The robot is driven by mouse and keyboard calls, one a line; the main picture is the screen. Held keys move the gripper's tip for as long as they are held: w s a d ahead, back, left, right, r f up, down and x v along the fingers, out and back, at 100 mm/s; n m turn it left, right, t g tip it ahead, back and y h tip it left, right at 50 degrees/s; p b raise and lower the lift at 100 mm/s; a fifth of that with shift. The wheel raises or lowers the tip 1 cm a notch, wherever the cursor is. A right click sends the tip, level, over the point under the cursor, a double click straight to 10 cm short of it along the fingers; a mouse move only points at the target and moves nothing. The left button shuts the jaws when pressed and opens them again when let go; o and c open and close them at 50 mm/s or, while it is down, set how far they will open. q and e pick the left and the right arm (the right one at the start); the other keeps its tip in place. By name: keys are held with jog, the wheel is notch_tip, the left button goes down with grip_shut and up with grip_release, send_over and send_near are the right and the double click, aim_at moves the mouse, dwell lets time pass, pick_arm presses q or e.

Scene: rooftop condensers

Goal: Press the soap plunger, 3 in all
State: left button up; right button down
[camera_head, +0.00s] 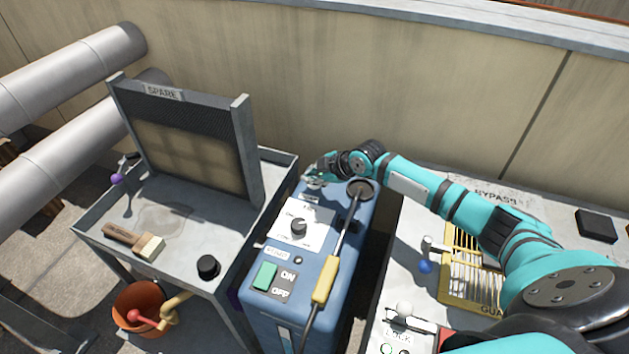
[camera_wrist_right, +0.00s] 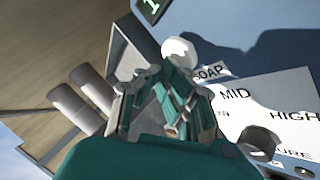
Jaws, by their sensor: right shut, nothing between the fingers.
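The soap plunger has a round white knob (camera_wrist_right: 180,50) beside the SOAP label, seen in the right wrist view. It belongs to the blue machine (camera_head: 335,235), which stands in the middle of the head view. My right gripper (camera_head: 317,178) is at the machine's far top end, and it also shows in the right wrist view (camera_wrist_right: 180,85). Its fingers are shut and empty, with their tips overlapping the knob's lower edge in that view. I cannot tell whether they touch it. In the head view the gripper largely hides the plunger. My left gripper is not in view.
A dial (camera_head: 298,227), a green switch (camera_head: 264,276) and a yellow-handled wand (camera_head: 326,280) are on the machine. A metal table (camera_head: 185,245) with a brush (camera_head: 135,240) stands left. A wall (camera_head: 400,90) rises behind.

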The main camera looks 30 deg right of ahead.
jog(key=shift+f+b, duration=0.35)
jog(key=shift+f, duration=0.25)
dwell(0.3)
jog(key=shift+r, duration=0.1)
jog(key=shift+r+p, duration=1.2)
jog(key=shift+r, duration=0.15)
notch_tip(320, 180, up, 5)
jog(key=p, duration=0.4)
dwell(1.6)
